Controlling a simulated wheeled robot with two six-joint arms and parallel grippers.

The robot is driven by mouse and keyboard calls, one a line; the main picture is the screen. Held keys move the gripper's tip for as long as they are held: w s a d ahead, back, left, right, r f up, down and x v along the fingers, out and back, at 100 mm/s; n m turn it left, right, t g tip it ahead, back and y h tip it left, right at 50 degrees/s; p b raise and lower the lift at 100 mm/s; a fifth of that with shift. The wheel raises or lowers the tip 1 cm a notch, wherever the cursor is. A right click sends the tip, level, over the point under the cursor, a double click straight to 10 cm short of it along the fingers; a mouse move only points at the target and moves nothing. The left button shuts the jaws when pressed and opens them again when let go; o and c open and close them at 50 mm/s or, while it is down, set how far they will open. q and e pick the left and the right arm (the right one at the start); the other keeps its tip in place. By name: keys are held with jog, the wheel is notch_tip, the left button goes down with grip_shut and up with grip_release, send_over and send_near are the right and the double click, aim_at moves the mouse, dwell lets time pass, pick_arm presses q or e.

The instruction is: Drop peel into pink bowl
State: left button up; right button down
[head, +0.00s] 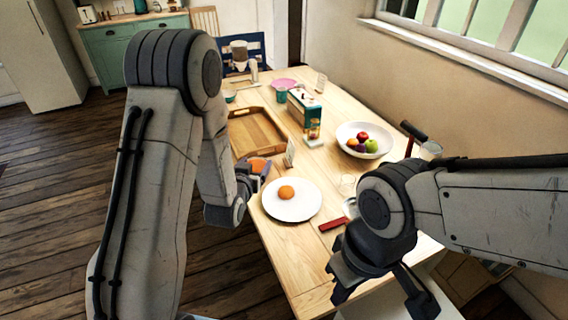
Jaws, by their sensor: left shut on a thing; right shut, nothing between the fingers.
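The peel (259,164) is an orange piece held in my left gripper (253,174), which is shut on it above the table's left edge, between the wooden tray and the white plate. The fingers hide part of the peel. The pink bowl (284,84) is small and far off, near the back of the table, beyond the teal box; its inside cannot be made out.
A white plate (305,208) holds an orange (286,192). A wooden tray (263,146), a teal box (304,112), a teal cup (281,95) and a fruit bowl (343,133) stand on the table. A red-handled tool (332,223) lies near my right arm.

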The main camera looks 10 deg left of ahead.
pick_arm(q)
jog(key=w+a+f+b, duration=0.3)
jog(key=w+f+b, duration=0.15)
jog(key=w, duration=0.25)
jog(key=w+a+f+m+h+b, duration=0.1)
jog(key=w+a+f+b, duration=0.2)
jog(key=w+f, duration=0.3)
jog(key=w+a+f+b, duration=0.3)
jog(key=w+b, duration=0.1)
jog(key=w, duration=0.4)
jog(key=shift+d+f+b, duration=0.15)
jog(key=shift+f+b, duration=1.6)
jog(key=shift+f, duration=1.15)
jog(key=o, duration=0.8)
jog(key=shift+c, duration=0.2)
jog(key=shift+s, duration=0.1)
jog(key=v, duration=1)
jog(key=shift+s+r, duration=0.15)
jog(key=shift+s, duration=0.05)
